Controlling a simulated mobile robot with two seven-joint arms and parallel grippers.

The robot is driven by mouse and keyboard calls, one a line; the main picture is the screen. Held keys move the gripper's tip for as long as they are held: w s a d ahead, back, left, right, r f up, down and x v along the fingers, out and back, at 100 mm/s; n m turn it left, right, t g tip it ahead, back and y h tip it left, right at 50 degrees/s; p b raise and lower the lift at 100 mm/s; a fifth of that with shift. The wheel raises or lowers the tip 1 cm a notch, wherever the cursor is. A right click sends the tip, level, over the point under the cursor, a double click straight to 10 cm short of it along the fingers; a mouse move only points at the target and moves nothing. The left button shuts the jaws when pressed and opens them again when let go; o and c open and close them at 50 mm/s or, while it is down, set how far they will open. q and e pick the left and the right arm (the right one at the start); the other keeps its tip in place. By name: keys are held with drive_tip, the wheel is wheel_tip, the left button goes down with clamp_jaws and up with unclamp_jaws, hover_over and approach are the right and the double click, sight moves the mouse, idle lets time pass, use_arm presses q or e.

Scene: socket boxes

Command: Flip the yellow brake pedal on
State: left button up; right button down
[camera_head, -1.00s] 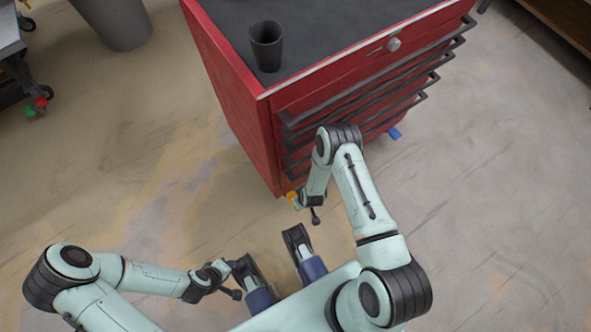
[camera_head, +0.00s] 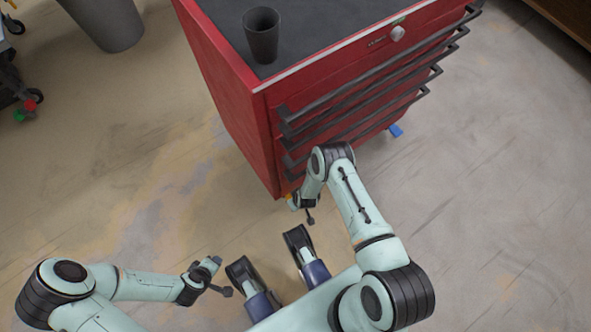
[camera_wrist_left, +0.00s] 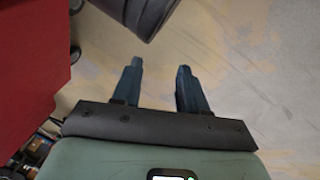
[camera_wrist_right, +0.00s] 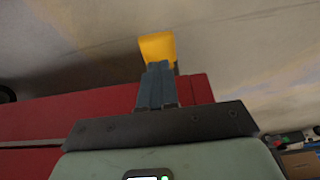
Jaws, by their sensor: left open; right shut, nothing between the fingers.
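The yellow brake pedal (camera_wrist_right: 157,47) sticks out at the base of the red tool cabinet (camera_head: 225,85). A small orange-yellow bit of it shows at the cabinet's bottom front corner in the head view (camera_head: 290,202). My right gripper (camera_wrist_right: 157,66) is shut and empty. Its fingertips overlap the pedal's near edge in the right wrist view; I cannot tell whether they touch it. In the head view my right gripper (camera_head: 297,203) is low by that corner, partly hidden. My left gripper (camera_wrist_left: 157,69) is open and empty, away from the cabinet, over bare floor.
A dark cup (camera_head: 261,38) stands on the cabinet top. The cabinet front has several drawers with long black handles (camera_head: 370,90). A blue pedal (camera_head: 396,130) shows at its far front corner. A grey bin (camera_head: 105,22) stands back left.

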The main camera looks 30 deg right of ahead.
use_arm(q)
drive_tip(key=shift+g, duration=0.6)
drive_tip(key=shift+s+a+f+b, duration=0.2)
drive_tip(key=shift+s+f+b, duration=0.15)
drive_tip(key=shift+s+f, duration=0.5)
drive_tip(key=shift+s+a+f+b, duration=0.15)
drive_tip(key=shift+s+f+b, duration=0.15)
drive_tip(key=shift+s+f, duration=0.5)
use_arm(e)
drive_tip(key=shift+f, duration=2.15)
drive_tip(key=shift+f, duration=0.1)
